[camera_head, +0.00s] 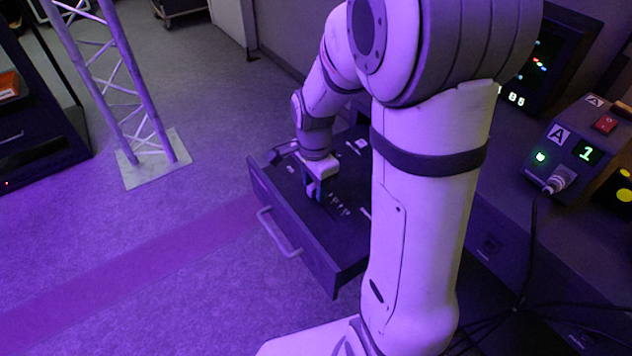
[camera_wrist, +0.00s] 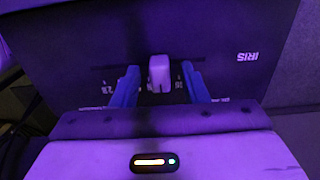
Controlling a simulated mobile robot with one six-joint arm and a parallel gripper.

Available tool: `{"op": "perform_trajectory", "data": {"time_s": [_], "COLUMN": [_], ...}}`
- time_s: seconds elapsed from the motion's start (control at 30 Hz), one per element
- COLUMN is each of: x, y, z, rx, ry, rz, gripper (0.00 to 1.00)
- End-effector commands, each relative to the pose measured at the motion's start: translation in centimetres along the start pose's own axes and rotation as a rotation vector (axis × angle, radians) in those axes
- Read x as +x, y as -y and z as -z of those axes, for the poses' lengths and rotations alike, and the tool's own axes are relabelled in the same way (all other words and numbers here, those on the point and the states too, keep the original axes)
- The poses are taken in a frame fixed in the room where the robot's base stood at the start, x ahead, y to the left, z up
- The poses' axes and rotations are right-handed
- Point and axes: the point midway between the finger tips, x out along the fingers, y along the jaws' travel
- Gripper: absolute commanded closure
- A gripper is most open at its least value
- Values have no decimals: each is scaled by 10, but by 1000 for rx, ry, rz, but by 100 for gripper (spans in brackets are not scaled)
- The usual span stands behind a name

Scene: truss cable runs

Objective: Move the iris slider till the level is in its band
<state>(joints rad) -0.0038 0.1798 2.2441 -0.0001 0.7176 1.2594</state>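The iris slider (camera_wrist: 159,72) is a pale knob on a dark panel, next to the printed word IRIS (camera_wrist: 247,57), in the wrist view. A thin dark slot line runs left and right from it. My gripper (camera_wrist: 160,84) is open, with one blue finger on each side of the knob and a visible gap on both sides. In the head view my gripper (camera_head: 314,188) points down over the dark panel in the pulled-out drawer (camera_head: 262,190); the knob cannot be made out there. No level band is readable in either view.
A screen (camera_head: 545,62) with small coloured marks and digits stands at the upper right, partly behind my arm. A truss tower (camera_head: 120,90) stands left; open floor lies between.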

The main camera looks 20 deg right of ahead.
Motion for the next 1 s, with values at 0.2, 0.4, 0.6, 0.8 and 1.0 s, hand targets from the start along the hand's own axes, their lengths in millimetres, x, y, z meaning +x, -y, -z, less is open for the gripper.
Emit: {"op": "perform_trajectory", "data": {"time_s": [0.2, 0.4, 0.6, 0.8, 1.0], "x": [-3, -32, -64, -78, -78], "y": [0, 1, 1, 1, 1], "z": [0, 0, 0, 0, 0], "rx": [0, 0, 0, 0, 0], "ry": [0, -1, -1, 0, 0], "rz": [1, 4, 3, 1, 0], "gripper": [60, 60, 60, 60, 60]}}
